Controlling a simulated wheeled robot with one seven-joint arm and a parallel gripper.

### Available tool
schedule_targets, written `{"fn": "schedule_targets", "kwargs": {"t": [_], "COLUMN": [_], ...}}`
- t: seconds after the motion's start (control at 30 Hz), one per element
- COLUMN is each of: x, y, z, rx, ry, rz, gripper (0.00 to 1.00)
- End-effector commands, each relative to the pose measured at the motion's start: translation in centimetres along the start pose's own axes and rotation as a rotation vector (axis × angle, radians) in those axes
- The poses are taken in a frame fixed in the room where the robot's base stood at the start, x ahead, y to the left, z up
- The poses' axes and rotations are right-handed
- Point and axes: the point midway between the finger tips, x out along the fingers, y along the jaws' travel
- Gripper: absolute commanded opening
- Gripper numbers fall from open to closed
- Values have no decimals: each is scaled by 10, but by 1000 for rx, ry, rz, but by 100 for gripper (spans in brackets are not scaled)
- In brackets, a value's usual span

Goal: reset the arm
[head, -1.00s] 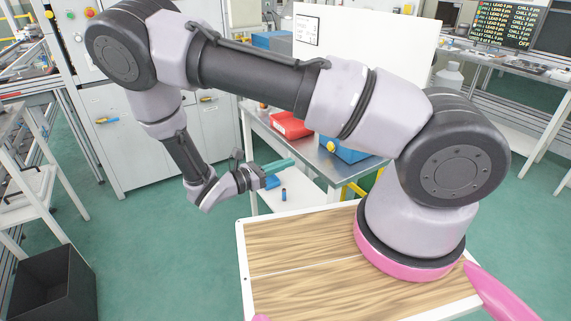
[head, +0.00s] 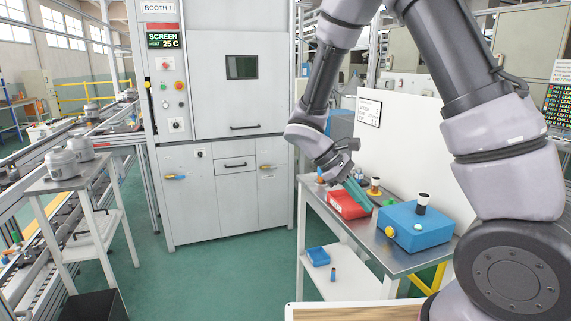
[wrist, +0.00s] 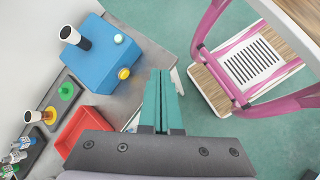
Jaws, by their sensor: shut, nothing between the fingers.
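My gripper (head: 357,192) has two long teal fingers pressed together with nothing between them. In the head view it hangs from my bent arm beside the red bin (head: 349,205), at the steel table. In the wrist view the shut fingers (wrist: 164,92) point between the blue box (wrist: 100,52) on the table and the green floor. The red bin also shows in the wrist view (wrist: 78,128), left of the fingers and partly hidden by the gripper body. Whether the fingers touch anything at the table cannot be told.
The blue box (head: 415,226) with a black-and-white cup on it stands on the steel table (head: 392,262). A white panel (head: 400,130) rises behind. A grey booth (head: 222,110) stands left. Green floor (head: 215,275) is clear between.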

Motion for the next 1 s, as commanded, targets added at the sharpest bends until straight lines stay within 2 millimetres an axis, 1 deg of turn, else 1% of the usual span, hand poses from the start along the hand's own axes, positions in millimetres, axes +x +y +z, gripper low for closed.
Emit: {"fn": "schedule_targets", "kwargs": {"t": [0.03,0.33,0.53,0.7,0.8,0.9,1.0], "x": [-9,-52,-80,-102,-113,-122,-127], "y": [6,25,34,37,37,36,35], "z": [13,83,132,174,196,213,224], "rx": [64,451,714,936,1053,1144,1204], "ry": [59,383,602,794,898,984,1043], "rz": [-54,-335,-487,-590,-636,-669,-688], "gripper": [0,0,0,0,0,0,0]}}
